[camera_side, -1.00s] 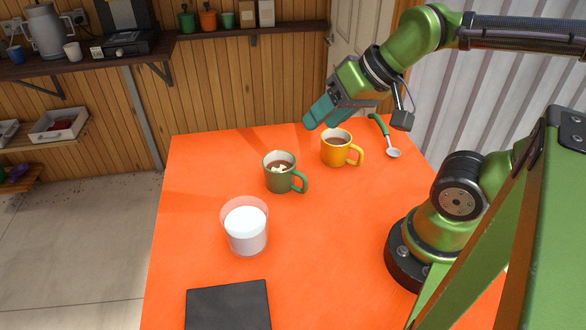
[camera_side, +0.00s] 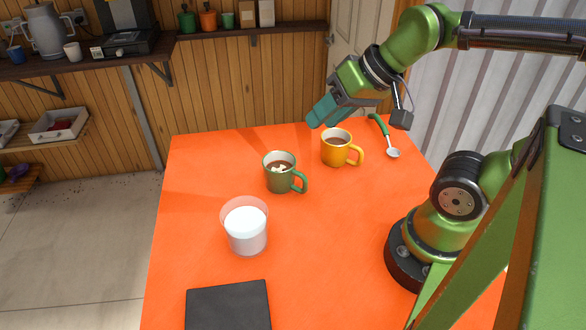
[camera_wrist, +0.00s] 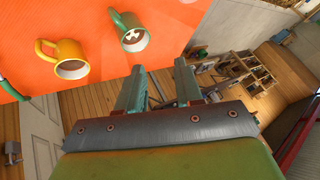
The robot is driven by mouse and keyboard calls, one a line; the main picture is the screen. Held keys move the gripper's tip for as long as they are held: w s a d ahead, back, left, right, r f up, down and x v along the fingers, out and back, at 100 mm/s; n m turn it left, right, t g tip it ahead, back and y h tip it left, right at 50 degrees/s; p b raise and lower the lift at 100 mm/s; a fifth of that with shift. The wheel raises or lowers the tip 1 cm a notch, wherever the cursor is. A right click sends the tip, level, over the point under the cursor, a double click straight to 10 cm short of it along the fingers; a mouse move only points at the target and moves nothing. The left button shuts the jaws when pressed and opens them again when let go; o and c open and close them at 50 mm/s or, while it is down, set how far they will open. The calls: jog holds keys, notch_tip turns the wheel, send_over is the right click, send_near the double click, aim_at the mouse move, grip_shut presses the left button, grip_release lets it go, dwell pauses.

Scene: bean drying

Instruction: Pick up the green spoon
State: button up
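The green spoon (camera_side: 385,134) lies on the orange table behind and right of the yellow mug, green handle toward the back edge and pale metal bowl toward the front. In the wrist view a short piece of its green handle (camera_wrist: 12,88) shows at the left edge; the rest is out of frame. My gripper (camera_side: 318,117) is in the air above the back of the table, left of the spoon and apart from it. In the wrist view my gripper (camera_wrist: 158,72) has its two teal fingers apart with nothing between them.
A yellow mug (camera_side: 336,150) with brown drink stands just below my gripper. A green mug (camera_side: 279,178) with white pieces in its drink stands left of it. A glass of white contents (camera_side: 246,229) and a dark slab (camera_side: 228,306) are nearer the front. The table's middle right is clear.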

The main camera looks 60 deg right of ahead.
jog(key=w+d+f+m+g+h, duration=0.15)
jog(key=w+d+m, duration=0.25)
jog(key=d, duration=0.5)
jog(key=m+g, duration=0.3)
jog(key=g, duration=0.1)
send_over(381, 124)
jog(key=s+d, duration=0.3)
notch_tip(381, 124, down, 7)
jog(key=r+n+y, duration=0.1)
jog(key=n, duration=0.1)
jog(key=w+f, duration=0.1)
jog(key=f, duration=0.4)
jog(key=w+a+f, duration=0.1)
jog(key=f, duration=0.5)
jog(key=w+f, duration=0.1)
jog(key=f, duration=0.4)
jog(key=shift+w+a+f, duration=0.15)
jog(key=shift+a, duration=0.2)
jog(key=shift+c, duration=0.2)
grip_shut()
